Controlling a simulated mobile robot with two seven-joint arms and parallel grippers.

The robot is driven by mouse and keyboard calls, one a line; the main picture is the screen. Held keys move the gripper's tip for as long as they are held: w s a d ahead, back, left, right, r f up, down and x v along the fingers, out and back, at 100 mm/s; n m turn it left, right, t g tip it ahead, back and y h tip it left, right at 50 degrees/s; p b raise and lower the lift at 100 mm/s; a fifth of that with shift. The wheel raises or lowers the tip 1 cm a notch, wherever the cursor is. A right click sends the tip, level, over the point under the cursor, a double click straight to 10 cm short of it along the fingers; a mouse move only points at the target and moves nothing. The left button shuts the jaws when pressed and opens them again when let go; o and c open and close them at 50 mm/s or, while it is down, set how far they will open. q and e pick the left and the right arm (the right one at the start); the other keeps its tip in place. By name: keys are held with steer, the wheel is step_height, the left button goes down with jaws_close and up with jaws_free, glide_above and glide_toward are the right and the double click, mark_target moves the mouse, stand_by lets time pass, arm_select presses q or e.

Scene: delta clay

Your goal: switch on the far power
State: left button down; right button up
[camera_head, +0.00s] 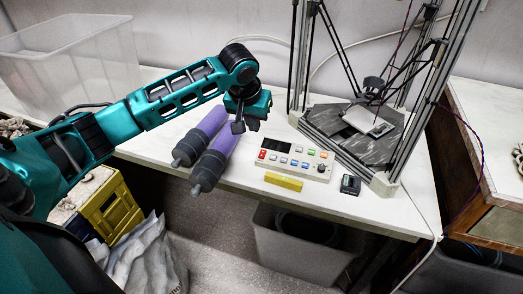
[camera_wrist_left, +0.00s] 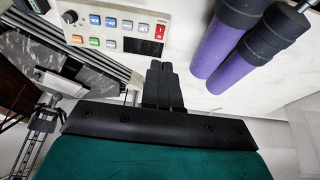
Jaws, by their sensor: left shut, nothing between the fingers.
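A white control panel (camera_head: 297,158) lies on the table with a dark display, several coloured buttons and a black knob (camera_head: 322,168). A red switch (camera_head: 262,155) sits at its left end; in the left wrist view the red switch (camera_wrist_left: 160,32) is at the panel's right end. No readable label says which control is the far power. My left gripper (camera_head: 238,128) is shut and empty, left of and above the panel. In the left wrist view its closed fingertips (camera_wrist_left: 157,64) point toward the red switch, apparently apart from it. My right gripper is not in view.
Two purple cylinders with dark caps (camera_head: 215,160) lie left of the panel, close to my left gripper. A yellow block (camera_head: 283,181) lies before the panel. A small black device (camera_head: 350,184) is to its right. A delta frame (camera_head: 388,182) stands behind right. A clear bin (camera_head: 75,60) is at left.

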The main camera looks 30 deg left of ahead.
arm_select(q)
steer(key=b, duration=0.3)
glide_toward(261, 157)
steer(key=x, duration=0.5)
steer(key=shift+w+f, duration=0.1)
steer(key=shift+w, duration=0.25)
steer(key=shift+w+a+f, duration=0.1)
steer(key=shift+w+f, duration=0.05)
steer(key=shift+f, duration=0.5)
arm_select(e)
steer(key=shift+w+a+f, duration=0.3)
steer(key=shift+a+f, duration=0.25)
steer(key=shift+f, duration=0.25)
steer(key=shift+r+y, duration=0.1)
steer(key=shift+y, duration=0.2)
arm_select(q)
steer(key=shift+f+p, duration=0.2)
steer(key=shift+p, duration=0.85)
steer(key=shift+f, duration=0.2)
steer(key=shift+r+p, duration=0.75)
steer(key=shift+p, duration=0.15)
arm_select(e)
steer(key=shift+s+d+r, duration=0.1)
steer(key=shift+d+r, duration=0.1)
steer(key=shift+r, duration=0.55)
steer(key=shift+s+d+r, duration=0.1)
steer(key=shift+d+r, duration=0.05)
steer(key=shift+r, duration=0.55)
